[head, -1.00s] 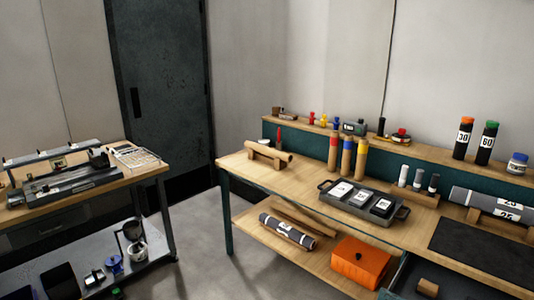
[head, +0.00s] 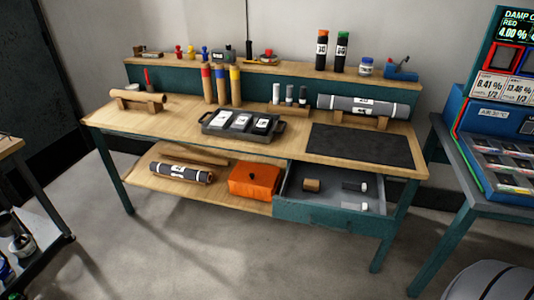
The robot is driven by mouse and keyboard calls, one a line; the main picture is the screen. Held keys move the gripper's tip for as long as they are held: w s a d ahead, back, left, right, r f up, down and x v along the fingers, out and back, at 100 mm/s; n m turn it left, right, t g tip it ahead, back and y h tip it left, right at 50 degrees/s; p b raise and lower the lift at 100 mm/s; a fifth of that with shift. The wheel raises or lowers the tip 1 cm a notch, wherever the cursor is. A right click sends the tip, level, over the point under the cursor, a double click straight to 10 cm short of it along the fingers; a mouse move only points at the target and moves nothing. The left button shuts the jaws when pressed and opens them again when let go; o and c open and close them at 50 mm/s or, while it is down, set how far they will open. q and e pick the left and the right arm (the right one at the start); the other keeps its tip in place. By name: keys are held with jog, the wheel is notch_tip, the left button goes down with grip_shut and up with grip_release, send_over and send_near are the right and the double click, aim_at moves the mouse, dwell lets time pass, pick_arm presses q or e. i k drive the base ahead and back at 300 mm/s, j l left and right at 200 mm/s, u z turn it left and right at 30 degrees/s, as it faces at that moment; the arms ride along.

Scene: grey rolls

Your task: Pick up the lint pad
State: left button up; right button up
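I cannot tell for certain which thing is the lint pad. A dark tray (head: 206,118) with handles on the workbench holds three dark blocks with white labels, the middle one (head: 241,122) among them. An open drawer (head: 333,218) under the bench holds a short brown cylinder (head: 311,185) and two small grey pieces with white ends, one farther back (head: 356,186) and one nearer (head: 357,206). Neither of my grippers is in view.
The workbench (head: 180,118) carries a black mat (head: 362,147) and a grey roll (head: 362,105) on wooden supports. An orange box (head: 254,180) and another grey roll (head: 182,172) lie on the lower shelf. A blue display unit (head: 490,130) stands right. Floor in front is clear.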

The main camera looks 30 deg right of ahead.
aim_at(309, 186)
jog(key=i+j+u, duration=0.35)
jog(key=i, duration=0.3)
jog(key=i+u, duration=0.35)
jog(key=i, duration=0.3)
jog(key=i+j+z, duration=0.1)
jog(key=i+z, duration=0.2)
jog(key=i, duration=0.25)
jog(key=i+j+z, duration=0.25)
jog(key=i, duration=0.3)
jog(key=i+j+z, duration=0.3)
jog(key=i, duration=0.2)
jog(key=i+j+z, duration=0.2)
jog(key=i+z, duration=0.2)
jog(key=i+j+z, duration=0.85)
